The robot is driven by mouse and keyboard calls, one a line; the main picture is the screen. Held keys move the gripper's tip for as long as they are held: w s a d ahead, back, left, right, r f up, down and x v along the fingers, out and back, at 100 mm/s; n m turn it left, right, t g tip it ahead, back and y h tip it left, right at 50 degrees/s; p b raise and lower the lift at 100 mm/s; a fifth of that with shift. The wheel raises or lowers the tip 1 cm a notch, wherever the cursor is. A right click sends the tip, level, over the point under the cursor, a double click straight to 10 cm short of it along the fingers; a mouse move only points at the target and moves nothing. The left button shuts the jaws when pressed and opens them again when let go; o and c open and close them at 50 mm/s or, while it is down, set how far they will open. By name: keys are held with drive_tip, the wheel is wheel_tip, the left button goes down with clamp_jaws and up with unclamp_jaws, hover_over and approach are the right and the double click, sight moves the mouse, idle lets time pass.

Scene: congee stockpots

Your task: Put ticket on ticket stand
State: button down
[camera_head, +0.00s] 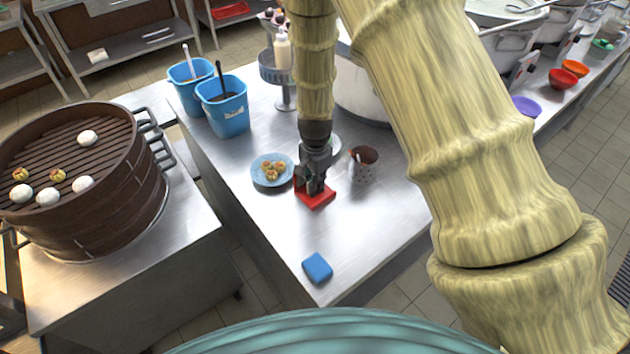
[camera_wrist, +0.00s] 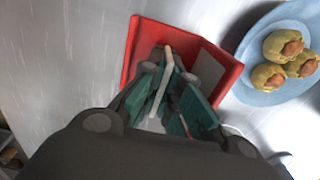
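The red ticket stand (camera_head: 316,196) sits on the steel table, just right of a blue plate. It also shows in the wrist view (camera_wrist: 143,42), with a raised red edge around a grey panel. My gripper (camera_head: 316,190) points down over the stand. In the wrist view its teal-padded fingers (camera_wrist: 178,92) are apart, with a gap between them. A thin cream strip, apparently the ticket (camera_wrist: 162,80), stands nearly edge-on over the stand, close along the left finger. Its lower end is hidden, and I cannot tell whether it touches the stand.
The blue plate of dumplings (camera_head: 258,180) is close left of the stand, and a perforated metal cup (camera_head: 362,172) is close right. A blue block (camera_head: 317,268) lies near the front edge. Blue buckets (camera_head: 222,117) stand behind left. The table between block and stand is clear.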

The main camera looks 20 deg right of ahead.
drive_tip(key=c, duration=1.6)
unclamp_jaws()
drive_tip(key=shift+f, duration=0.1)
drive_tip(key=shift+c, duration=0.2)
wheel_tip(320, 180, up, 12)
drive_tip(key=b, duration=0.3)
